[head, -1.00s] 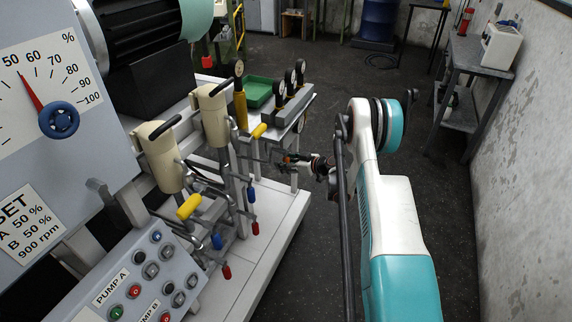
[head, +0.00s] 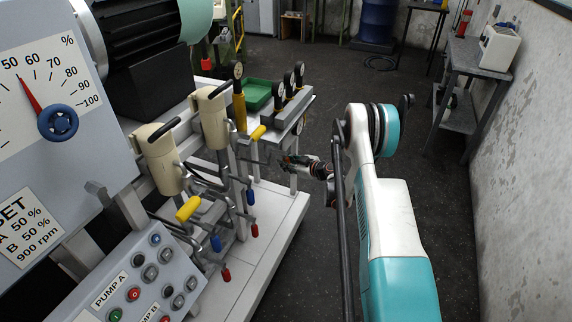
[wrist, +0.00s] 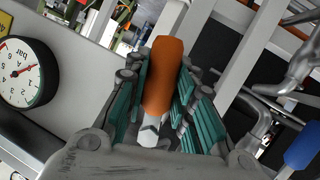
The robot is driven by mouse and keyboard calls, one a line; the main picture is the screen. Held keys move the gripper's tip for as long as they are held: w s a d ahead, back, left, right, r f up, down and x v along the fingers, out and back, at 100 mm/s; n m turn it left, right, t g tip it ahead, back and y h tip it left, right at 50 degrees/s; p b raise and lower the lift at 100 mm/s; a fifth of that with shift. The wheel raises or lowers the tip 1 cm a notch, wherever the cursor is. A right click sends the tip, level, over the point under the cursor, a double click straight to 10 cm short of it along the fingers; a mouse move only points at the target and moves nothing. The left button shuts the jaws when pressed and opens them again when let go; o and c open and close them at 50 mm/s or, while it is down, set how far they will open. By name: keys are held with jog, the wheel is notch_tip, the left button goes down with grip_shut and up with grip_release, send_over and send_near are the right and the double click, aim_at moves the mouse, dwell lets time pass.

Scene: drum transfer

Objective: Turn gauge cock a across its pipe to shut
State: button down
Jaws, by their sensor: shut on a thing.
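In the wrist view an orange handle (wrist: 164,78), which I take for a gauge cock's lever, stands between the teal-padded fingers of my gripper (wrist: 163,95). The fingers are shut on it, one on each side. A pale metal stem end shows at the handle's near end. The cock's body and its pipe are hidden, so I cannot tell how the lever lies to the pipe. In the head view my gripper (head: 288,161) is small and sits beside the gauge end of the pump skid; the handle is hard to make out there.
A round bar gauge (wrist: 20,72) is at the wrist view's left, and a blue handle (wrist: 303,146) at its lower right. In the head view, pumps with yellow levers (head: 188,208) and a green tray (head: 258,94) fill the skid.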

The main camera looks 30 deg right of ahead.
jog(key=c, duration=1.3)
grip_release()
jog(key=shift+c, duration=0.2)
jog(key=shift+s, duration=0.1)
jog(key=v, duration=1.2)
